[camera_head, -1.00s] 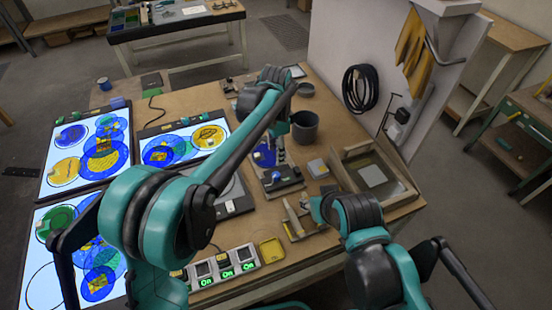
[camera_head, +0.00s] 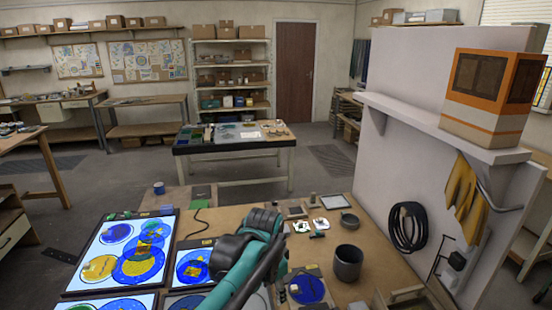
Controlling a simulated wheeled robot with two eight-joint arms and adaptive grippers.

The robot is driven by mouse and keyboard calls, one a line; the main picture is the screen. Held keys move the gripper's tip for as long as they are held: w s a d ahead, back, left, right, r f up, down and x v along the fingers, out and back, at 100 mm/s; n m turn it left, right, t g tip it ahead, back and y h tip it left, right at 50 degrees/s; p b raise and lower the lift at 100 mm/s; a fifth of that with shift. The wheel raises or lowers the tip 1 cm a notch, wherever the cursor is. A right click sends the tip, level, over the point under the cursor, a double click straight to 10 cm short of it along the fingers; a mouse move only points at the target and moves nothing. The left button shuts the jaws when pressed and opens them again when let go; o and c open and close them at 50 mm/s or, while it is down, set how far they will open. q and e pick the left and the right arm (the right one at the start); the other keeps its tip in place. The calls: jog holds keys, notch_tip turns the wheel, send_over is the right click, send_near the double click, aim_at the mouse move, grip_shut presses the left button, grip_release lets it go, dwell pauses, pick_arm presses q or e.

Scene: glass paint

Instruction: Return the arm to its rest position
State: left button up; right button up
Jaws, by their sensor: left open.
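My left arm (camera_head: 262,245), teal and black, comes up from the bottom edge, bends over the workbench and reaches down again. My left gripper (camera_head: 282,291) is low in the view, just left of a blue round piece (camera_head: 307,289) on a dark plate. It is small and partly hidden by my arm; it is open and I see nothing held in it. My right arm and gripper are out of view.
Lit panels (camera_head: 128,252) with coloured discs lie left of my arm. A dark grey pot (camera_head: 347,262) stands to the right, near a white partition (camera_head: 440,130) with a shelf and a hanging cable coil (camera_head: 407,227). A second table (camera_head: 235,148) stands beyond open floor.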

pick_arm(q)
jog(key=s+a+f+n+t+b, duration=0.1)
jog(key=s+a+f+n+t, duration=0.1)
jog(key=s+a+n, duration=0.3)
jog(key=s+a+f+n+t+b, duration=0.1)
jog(key=s+a+f+n+t, duration=0.2)
jog(key=s+a, duration=0.8)
jog(key=a+f+n, duration=0.1)
jog(key=n, duration=0.1)
jog(key=shift+s+f+n+y, duration=0.15)
jog(key=shift+n+y, duration=0.25)
